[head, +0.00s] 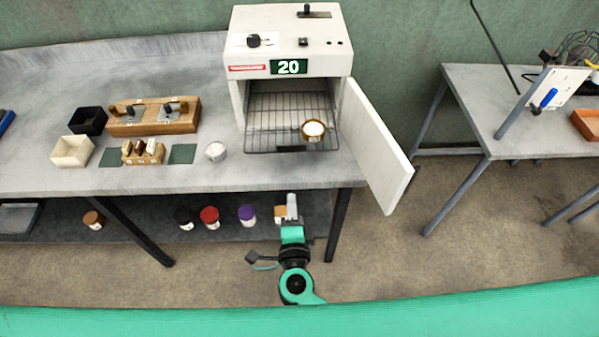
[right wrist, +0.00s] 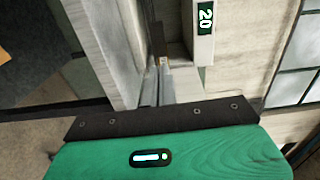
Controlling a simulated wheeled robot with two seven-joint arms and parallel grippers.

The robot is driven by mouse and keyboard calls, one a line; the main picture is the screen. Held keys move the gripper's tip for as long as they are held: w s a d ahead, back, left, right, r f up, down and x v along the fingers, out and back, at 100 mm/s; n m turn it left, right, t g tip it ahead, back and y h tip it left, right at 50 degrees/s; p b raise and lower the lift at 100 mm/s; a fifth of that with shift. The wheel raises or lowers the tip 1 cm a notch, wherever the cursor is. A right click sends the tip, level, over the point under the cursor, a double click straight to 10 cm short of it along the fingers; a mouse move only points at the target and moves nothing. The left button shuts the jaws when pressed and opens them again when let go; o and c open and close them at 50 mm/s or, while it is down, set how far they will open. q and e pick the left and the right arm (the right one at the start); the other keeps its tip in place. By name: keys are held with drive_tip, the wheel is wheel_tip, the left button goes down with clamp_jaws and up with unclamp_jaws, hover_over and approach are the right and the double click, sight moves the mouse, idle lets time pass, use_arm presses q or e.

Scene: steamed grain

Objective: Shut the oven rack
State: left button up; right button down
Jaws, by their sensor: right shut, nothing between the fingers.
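The white oven (head: 290,52) stands on the grey bench, with its door (head: 376,145) swung wide open to the right. Its wire rack (head: 268,143) is slid part of the way out, and its front edge lies past the oven's opening. A small round container with white contents (head: 314,131) sits on the rack, towards the right. My right gripper (head: 292,200) is shut and empty, in front of the bench edge and below the rack, apart from it. In the right wrist view, the closed fingers (right wrist: 167,68) point towards the bench and oven (right wrist: 203,35). My left gripper is out of view.
The open door juts out past the bench edge, right of my right gripper. A wooden block holder (head: 153,117), small boxes and a round white item (head: 216,151) stand left of the oven. Coloured jars (head: 209,217) stand on the lower shelf.

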drive_tip(key=p, duration=0.4)
approach(290, 147)
drive_tip(key=w, duration=0.5)
drive_tip(key=shift+w, duration=0.15)
drive_tip(key=shift+w+f, duration=0.1)
drive_tip(key=shift+w, duration=0.7)
